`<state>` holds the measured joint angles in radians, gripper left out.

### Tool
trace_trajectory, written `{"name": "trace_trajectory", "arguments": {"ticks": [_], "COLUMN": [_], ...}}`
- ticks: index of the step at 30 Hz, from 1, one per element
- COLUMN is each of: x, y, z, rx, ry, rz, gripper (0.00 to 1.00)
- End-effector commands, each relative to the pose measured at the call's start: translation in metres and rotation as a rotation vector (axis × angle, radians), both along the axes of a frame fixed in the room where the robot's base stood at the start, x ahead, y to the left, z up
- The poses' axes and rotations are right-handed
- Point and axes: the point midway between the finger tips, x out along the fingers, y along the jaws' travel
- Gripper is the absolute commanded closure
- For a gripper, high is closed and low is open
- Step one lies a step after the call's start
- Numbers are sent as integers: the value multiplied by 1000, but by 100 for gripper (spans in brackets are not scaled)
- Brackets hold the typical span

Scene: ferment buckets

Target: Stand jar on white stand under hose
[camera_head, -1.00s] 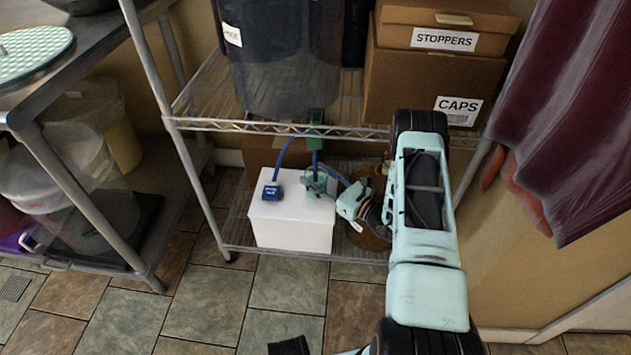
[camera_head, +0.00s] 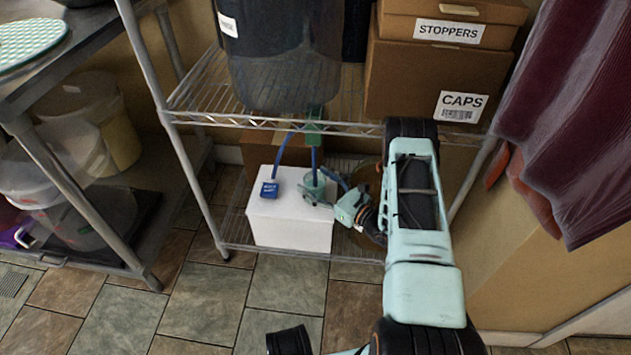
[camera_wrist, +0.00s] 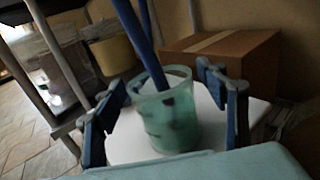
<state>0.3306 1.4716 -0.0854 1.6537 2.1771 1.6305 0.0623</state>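The jar (camera_wrist: 170,118) is a green translucent cup with dark patches, standing upright on the white stand (camera_head: 290,232). It shows small in the head view (camera_head: 314,187). The blue hose (camera_wrist: 143,45) comes down from a green tap (camera_head: 314,122), and its lower end meets the jar's mouth; it appears to go inside the rim. My gripper (camera_wrist: 168,112) is open, with one finger on each side of the jar and a visible gap on both sides.
The wire shelf (camera_head: 345,125) above carries a dark bucket (camera_head: 285,75) and a CAPS box (camera_head: 425,85). A shelf post (camera_head: 195,180) rises at left. A cardboard box (camera_wrist: 225,60) is behind the stand.

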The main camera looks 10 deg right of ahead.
Motion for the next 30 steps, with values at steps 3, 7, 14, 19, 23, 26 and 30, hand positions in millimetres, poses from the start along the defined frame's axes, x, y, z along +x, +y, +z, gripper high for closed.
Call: {"name": "trace_trajectory", "arguments": {"ticks": [3,7,14,19,23,26,30], "x": [0,-2,-33,-53,-59,-61,-61], "y": [0,-3,-26,-39,-44,-44,-44], "z": [0,4,5,4,4,3,3], "rx": [0,1,1,1,1,1,1], "ry": [0,-1,2,1,0,-1,-1], "rz": [0,-2,-5,-3,-1,0,0], "gripper": [34,34,34,34,34,34,34]}}
